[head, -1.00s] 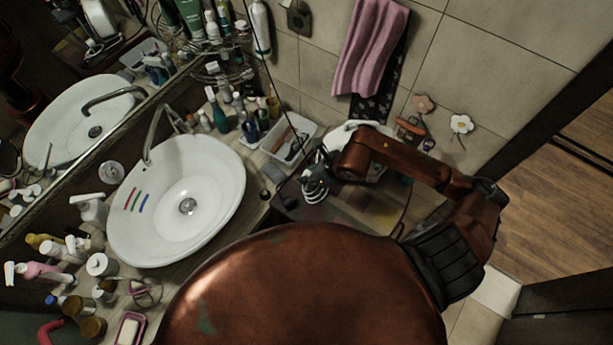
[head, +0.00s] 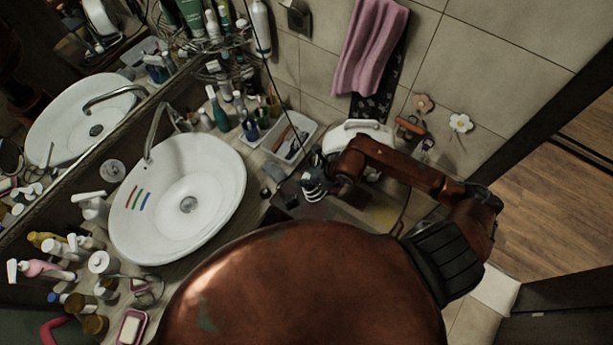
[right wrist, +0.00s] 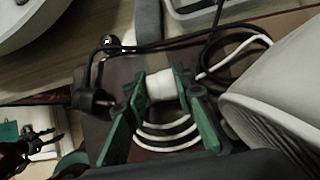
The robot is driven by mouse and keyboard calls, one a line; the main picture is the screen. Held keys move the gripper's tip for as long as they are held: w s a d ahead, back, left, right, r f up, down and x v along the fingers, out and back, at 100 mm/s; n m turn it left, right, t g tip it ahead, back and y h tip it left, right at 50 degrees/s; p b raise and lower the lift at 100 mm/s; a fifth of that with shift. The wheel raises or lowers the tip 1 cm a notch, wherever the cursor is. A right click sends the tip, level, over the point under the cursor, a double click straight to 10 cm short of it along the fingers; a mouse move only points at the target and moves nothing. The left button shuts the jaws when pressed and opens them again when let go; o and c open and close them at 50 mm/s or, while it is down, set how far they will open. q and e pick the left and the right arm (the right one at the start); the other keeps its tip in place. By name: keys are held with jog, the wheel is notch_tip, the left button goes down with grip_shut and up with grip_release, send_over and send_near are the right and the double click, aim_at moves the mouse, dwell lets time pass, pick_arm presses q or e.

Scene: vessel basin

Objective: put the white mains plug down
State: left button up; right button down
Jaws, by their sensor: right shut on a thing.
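The white mains plug (right wrist: 160,86) shows in the right wrist view between the two green fingers of my right gripper (right wrist: 158,84), which is shut on it. A white cord hangs in curved loops below the fingers. In the head view my right gripper (head: 314,184) is over the dark brown surface (head: 338,212) to the right of the basin; the plug cannot be made out clearly there. In the wrist view the plug is above or at this brown surface (right wrist: 105,72); I cannot tell whether it touches. My left gripper is not in view.
A black plug (right wrist: 92,98) with a black cable lies just left of the fingers. A pale rounded object (right wrist: 275,105) stands close on the right. The basin (head: 218,165) and a white tray (head: 290,136) of small items are left of my gripper in the head view.

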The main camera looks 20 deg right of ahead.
jog(key=shift+f, duration=0.2)
jog(key=c, duration=1.9)
grip_release()
jog(key=shift+r+p, duration=0.4)
jog(key=shift+r, duration=0.1)
jog(key=b+v, duration=0.1)
jog(key=v, duration=1.1)
